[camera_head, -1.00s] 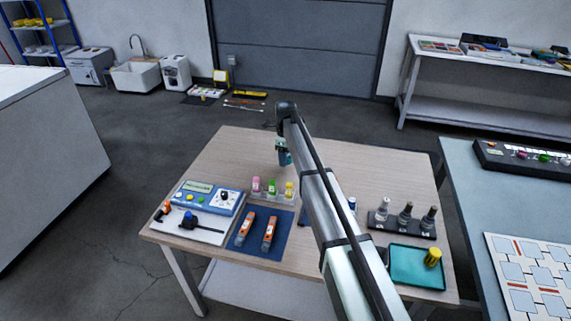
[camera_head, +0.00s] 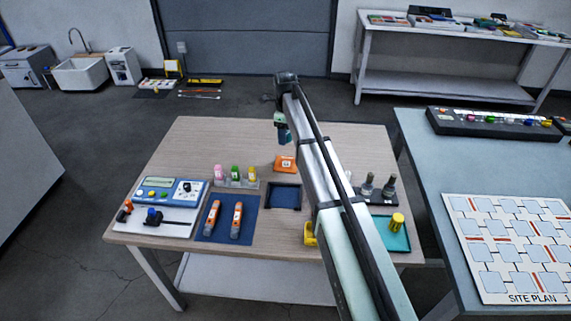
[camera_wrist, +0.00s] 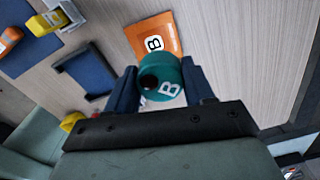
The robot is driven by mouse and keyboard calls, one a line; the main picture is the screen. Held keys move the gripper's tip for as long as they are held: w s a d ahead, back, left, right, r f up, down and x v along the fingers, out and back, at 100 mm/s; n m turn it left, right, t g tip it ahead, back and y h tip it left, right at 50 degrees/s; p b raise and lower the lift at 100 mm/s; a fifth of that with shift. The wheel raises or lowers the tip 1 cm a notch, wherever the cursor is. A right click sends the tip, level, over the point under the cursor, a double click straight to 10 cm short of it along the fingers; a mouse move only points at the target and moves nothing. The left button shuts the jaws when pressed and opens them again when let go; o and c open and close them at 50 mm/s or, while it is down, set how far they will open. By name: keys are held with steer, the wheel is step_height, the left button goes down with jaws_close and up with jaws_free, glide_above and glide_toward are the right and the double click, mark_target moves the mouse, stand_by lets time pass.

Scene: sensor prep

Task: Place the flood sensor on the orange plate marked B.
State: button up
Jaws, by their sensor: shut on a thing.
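The orange plate marked B (camera_head: 285,164) lies on the wooden table, left of my arm in the head view. In the wrist view the plate (camera_wrist: 168,27) is just beyond the held piece, its lower edge partly covered. In the head view my gripper (camera_head: 283,132) appears raised above the table, higher in the picture than the plate; the exact height is unclear.
A dark blue square tray (camera_head: 284,208) lies in front of the plate. Small colored bottles (camera_head: 235,173) stand in a rack to its left, and a blue mat (camera_head: 208,231) holds orange tools. A teal tray (camera_head: 400,243) is at the right. The table's back is clear.

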mark_target(286, 164)
steer(key=shift+s+d+f, duration=0.2)
steer(key=shift+s, duration=0.45)
steer(key=shift+n, duration=0.3)
steer(key=shift+f, duration=4.9)
steer(key=shift+f, duration=0.1)
steer(key=o, duration=1.1)
steer(key=shift+c, duration=0.2)
step_height(286, 164, up, 12)
steer(key=shift+r, duration=0.15)
steer(key=shift+w+a, duration=0.1)
steer(key=shift+a, duration=0.05)
